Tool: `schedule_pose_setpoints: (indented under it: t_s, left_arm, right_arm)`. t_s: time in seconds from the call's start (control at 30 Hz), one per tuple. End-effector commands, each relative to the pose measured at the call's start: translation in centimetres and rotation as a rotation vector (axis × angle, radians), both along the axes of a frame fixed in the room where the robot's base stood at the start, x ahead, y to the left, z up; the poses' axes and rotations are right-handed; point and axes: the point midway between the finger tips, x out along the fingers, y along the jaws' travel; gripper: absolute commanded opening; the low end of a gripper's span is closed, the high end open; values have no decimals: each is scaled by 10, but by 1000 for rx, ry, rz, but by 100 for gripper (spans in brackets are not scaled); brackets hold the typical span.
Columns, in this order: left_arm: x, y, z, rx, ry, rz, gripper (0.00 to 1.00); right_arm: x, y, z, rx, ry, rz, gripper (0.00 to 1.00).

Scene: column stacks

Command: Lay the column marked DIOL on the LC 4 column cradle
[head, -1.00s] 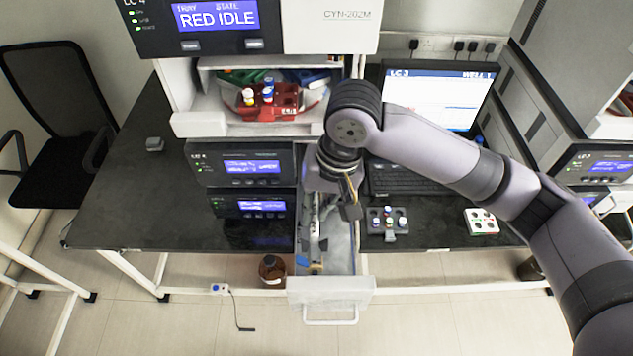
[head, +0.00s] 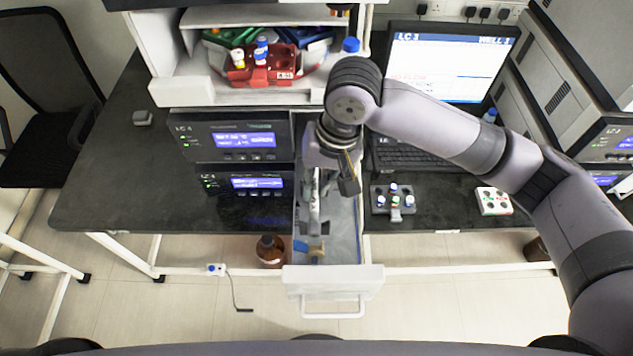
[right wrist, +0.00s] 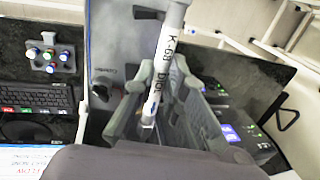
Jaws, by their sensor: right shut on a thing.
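The column marked DIOL is a slim white tube (right wrist: 168,45) with dark lettering "K-68 Diol" in the right wrist view. It lies between the fingers of my right gripper (right wrist: 155,110), which is shut on it. In the head view my right gripper (head: 318,205) points down over the open drawer (head: 345,245), and the column is mostly hidden there. The LC 4 unit (head: 235,140) stands left of the drawer. I cannot make out the LC 4 column cradle. My left gripper is not in view.
A blue and tan piece (head: 308,248) shows in the drawer. A brown bottle (head: 270,250) stands left of the drawer front. A grey vial rack (head: 393,200) and a white tray (head: 494,201) sit on the bench to the right. The keyboard and monitor (head: 450,65) stand behind.

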Motion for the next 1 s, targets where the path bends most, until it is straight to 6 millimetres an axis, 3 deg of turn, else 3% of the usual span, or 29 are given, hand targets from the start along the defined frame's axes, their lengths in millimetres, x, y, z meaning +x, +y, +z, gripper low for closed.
schedule_pose_setpoints:
  t_s: [0.43, 0.7, 1.0]
  left_arm:
    - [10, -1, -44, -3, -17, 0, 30]
    - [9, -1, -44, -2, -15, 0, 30]
    - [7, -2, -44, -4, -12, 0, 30]
  right_arm:
    - [0, 0, -28, 2, -2, 0, 0]
    - [0, 0, -46, 1, 0, 0, 0]
    - [0, 0, -51, 1, 0, -1, 0]
